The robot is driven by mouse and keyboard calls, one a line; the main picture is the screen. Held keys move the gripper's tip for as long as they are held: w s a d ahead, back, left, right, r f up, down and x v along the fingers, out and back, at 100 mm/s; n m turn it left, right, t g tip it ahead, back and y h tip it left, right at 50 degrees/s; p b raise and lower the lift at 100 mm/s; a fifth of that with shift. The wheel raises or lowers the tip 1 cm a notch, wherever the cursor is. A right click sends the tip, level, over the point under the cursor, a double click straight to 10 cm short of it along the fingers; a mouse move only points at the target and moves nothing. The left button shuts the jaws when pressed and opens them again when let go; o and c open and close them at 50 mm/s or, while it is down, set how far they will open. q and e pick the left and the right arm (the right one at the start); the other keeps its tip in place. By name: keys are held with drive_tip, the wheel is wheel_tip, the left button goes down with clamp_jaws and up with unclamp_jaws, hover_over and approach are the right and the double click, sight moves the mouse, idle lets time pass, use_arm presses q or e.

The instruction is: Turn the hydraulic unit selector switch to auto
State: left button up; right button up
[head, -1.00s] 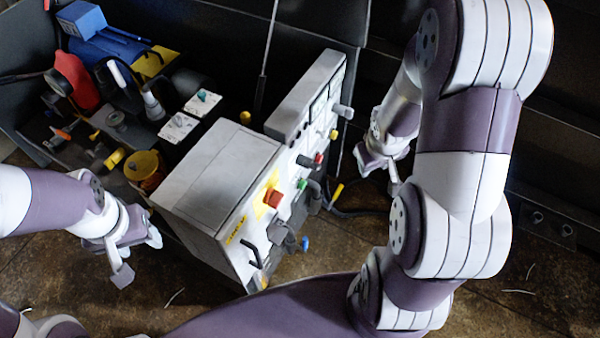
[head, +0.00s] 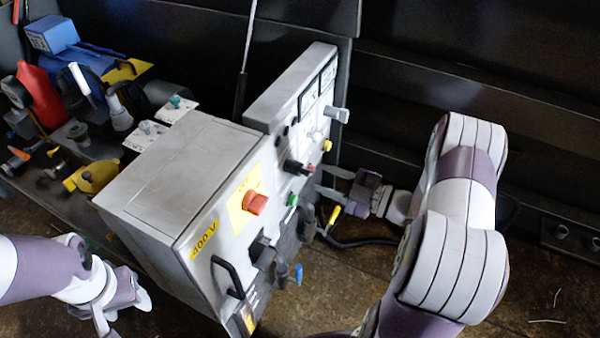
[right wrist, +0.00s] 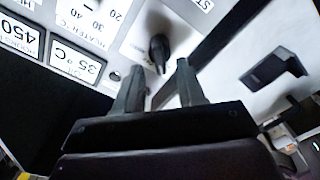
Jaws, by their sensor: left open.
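The grey control cabinet (head: 165,185) carries switches and buttons on its right-facing panel. In the right wrist view a black selector knob (right wrist: 160,48) sits on the white panel beside a partly cut-off label starting "ST". My right gripper (right wrist: 159,68) is open, its two fingertips apart, just below and on either side of the knob's lower end; I cannot tell whether they touch it. In the head view the right gripper (head: 330,183) is close to the panel's far part, and the knob is hard to make out. My left gripper (head: 122,302) is open and empty, left of the cabinet.
A red button (head: 255,203) on a yellow plate, a black handle (head: 226,276) and a grey knob (head: 337,114) stick out from the panel. A black cable (head: 350,242) hangs below my right gripper. Tools and bottles (head: 42,95) crowd the left.

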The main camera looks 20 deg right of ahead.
sight(312, 174)
drive_tip(key=b+x, duration=0.1)
drive_tip(key=x, duration=0.6)
drive_tip(key=shift+c, duration=0.3)
drive_tip(key=c, duration=0.6)
